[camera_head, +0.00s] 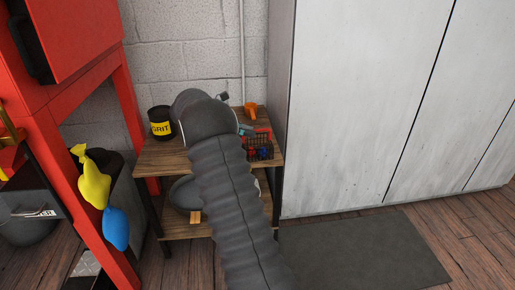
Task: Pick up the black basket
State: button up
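The black basket (261,153) is a small wire basket on the right side of the wooden shelf top (168,161). Red and blue items show in or behind it. My dark, sleeved arm reaches over the shelf and covers its middle. My gripper (247,131) seems to be the small part showing at the right of the arm's end, close to the basket's upper left. It is too small and hidden to tell whether the fingers are open or touch the basket.
A black GRIT can (161,122) stands left on the shelf top, and an orange object (251,111) at the back. A grey cabinet (365,100) rises close on the right. A red frame (88,150) stands left. A dark mat (365,250) lies on the floor.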

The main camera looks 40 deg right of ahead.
jog(key=shift+r+x, duration=0.2)
jog(key=shift+x, duration=2.4)
grip_shut()
